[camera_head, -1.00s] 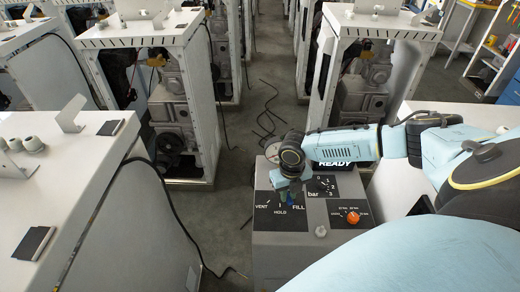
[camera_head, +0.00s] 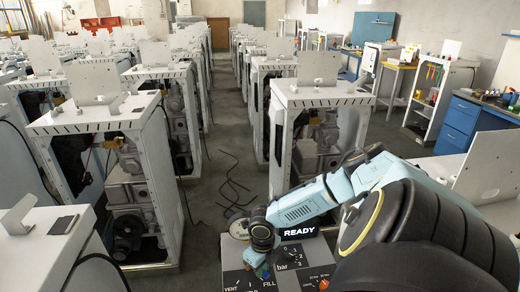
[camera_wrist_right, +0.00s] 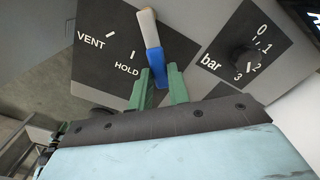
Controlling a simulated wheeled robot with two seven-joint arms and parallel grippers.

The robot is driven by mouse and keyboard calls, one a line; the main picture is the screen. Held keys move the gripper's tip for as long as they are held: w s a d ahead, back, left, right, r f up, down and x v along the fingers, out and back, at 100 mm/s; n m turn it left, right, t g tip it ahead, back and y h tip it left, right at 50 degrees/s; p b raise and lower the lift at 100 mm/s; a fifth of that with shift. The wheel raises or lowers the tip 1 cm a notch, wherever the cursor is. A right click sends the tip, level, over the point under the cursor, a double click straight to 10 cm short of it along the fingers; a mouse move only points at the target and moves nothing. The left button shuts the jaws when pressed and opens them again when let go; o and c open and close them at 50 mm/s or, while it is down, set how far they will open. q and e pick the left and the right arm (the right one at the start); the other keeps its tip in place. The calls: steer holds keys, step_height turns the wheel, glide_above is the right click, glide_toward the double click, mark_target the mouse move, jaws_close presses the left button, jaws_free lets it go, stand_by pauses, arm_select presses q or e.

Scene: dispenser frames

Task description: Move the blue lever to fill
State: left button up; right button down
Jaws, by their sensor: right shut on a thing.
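The blue lever (camera_wrist_right: 153,58), with a whitish end (camera_wrist_right: 147,24), stands on the dark valve plate of the dispenser panel in the right wrist view. The green fingers of my right gripper (camera_wrist_right: 158,80) are shut on its blue part. The VENT and HOLD labels show to the lever's left; FILL is not visible there. In the head view my right gripper (camera_head: 262,265) is over the valve plate (camera_head: 237,281), close to the FILL label, and mostly hides the lever. The lever's exact setting is hard to tell. My left gripper is not in view.
The bar dial (camera_wrist_right: 243,58) sits right of the lever on the same panel. A READY display (camera_head: 299,231) stands behind it. White machine frames (camera_head: 320,95) line both sides of the aisle. Dark cables (camera_head: 232,190) lie on the floor. A blue cabinet (camera_head: 458,123) stands at the right.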

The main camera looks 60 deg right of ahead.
steer(key=c, duration=1.3)
jaws_free()
step_height(320, 180, up, 14)
steer(key=shift+f, duration=0.25)
steer(key=shift+f, duration=0.1)
